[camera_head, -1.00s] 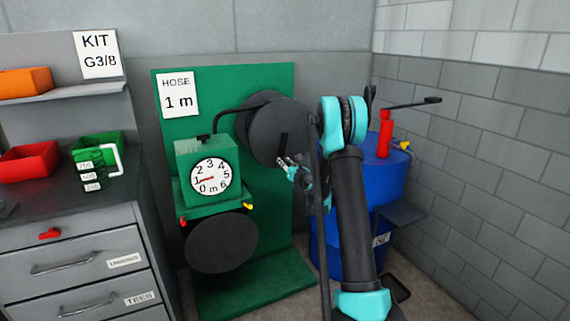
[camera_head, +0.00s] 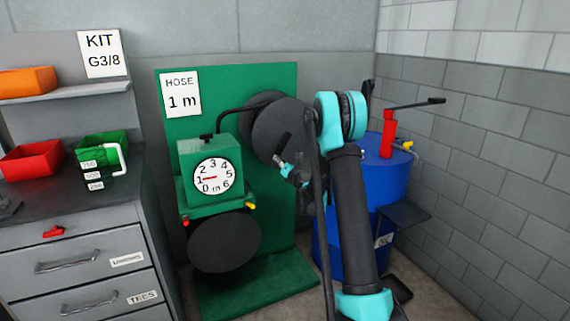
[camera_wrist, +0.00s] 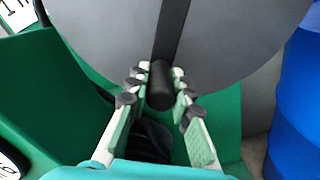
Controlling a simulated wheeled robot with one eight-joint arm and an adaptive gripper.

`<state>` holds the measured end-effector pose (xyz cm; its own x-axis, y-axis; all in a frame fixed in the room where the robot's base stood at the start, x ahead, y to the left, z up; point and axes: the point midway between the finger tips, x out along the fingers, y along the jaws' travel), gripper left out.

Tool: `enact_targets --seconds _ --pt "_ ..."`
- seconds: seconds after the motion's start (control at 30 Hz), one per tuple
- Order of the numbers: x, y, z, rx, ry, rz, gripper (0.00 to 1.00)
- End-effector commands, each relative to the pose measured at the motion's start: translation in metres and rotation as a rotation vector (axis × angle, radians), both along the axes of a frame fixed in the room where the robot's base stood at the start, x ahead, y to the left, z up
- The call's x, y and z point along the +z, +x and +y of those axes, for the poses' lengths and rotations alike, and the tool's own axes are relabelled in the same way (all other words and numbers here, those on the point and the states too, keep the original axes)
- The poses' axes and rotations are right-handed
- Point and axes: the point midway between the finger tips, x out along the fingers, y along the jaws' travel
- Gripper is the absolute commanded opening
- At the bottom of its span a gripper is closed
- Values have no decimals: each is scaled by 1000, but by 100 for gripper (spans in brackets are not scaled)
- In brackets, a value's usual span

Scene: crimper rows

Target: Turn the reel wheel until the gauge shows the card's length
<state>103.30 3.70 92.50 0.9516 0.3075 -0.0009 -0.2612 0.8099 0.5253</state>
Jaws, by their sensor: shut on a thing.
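The dark grey reel wheel (camera_head: 270,125) stands upright in front of the green back panel. A black bar crosses its face, leaning down to the left, with a black handle (camera_wrist: 161,84) near its lower end. My gripper (camera_head: 279,161) is at that handle; in the wrist view its two fingers (camera_wrist: 160,76) close on it from both sides. The round white gauge (camera_head: 213,176) sits on the green box, and its red needle points left, at about the 1. The white card (camera_head: 180,95) on the panel reads "HOSE 1 m".
A dark disc (camera_head: 224,242) hangs below the gauge box (camera_head: 205,152). A blue drum (camera_head: 389,178) with a red pump (camera_head: 388,134) stands right of my arm. A grey drawer cabinet (camera_head: 75,235) with bins stands at the left.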

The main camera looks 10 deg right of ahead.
Motion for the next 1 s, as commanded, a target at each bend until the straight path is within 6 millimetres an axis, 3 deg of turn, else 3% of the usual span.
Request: enact_targets --seconds 0.1,0.37,0.4,0.57,0.87,1.0 --pt "6 -3 10 4 3 1 0" --pt "7 -3 10 3 1 0 0" --pt "7 -3 10 3 0 -1 23" --pt "7 -3 10 2 0 0 43" --pt "7 -4 9 2 0 0 43" --pt "7 -14 5 1 0 0 43"
